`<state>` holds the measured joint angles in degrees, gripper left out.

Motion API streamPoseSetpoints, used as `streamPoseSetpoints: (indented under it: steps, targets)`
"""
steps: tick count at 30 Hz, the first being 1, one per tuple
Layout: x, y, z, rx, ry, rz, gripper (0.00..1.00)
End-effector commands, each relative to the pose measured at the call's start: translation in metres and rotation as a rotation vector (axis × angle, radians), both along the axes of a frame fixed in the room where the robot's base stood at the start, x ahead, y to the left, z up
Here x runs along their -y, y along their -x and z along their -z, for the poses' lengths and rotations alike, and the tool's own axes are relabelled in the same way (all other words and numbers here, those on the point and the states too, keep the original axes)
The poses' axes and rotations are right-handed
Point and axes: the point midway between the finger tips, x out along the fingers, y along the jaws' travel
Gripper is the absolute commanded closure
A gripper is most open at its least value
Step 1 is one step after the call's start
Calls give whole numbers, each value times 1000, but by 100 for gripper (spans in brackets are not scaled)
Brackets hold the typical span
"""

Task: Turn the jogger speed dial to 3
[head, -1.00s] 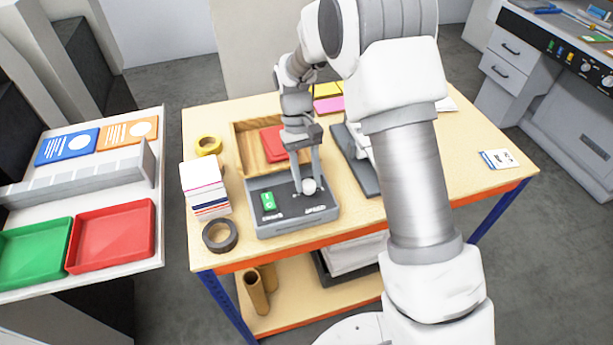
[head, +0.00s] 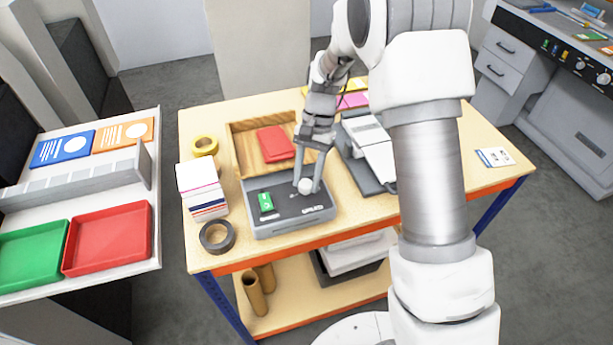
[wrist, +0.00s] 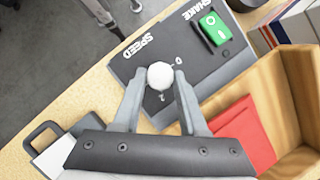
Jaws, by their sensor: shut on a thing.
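The jogger (head: 275,229) is a grey box with a dark top panel at the front of the wooden table. Its round white speed dial (head: 304,187) sits at the right of the panel; in the wrist view the dial (wrist: 160,75) is beside the word SPEED. My gripper (head: 307,182) reaches down over the panel and is shut on the dial, one finger on each side (wrist: 158,80). A 0 and another small mark show near the dial. I cannot tell which number it points to. A green switch (wrist: 214,28) marked SHAKE is on the same panel.
Behind the jogger is a wooden tray (head: 240,150) with a red pad (head: 276,144). A dark tape roll (head: 217,236) and a card stack (head: 203,190) stand to its left. A grey-and-white device (head: 372,150) is to its right.

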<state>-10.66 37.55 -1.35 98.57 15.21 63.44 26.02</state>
Motion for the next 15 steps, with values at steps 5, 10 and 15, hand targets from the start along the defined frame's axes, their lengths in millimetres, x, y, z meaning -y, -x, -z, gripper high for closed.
streamPoseSetpoints:
  steps: [5,10,15]
  targets:
    - [1,1,0,-1,1,43,100]
    - [1,1,1,0,0,56,100]
    - [1,1,1,0,1,57,100]
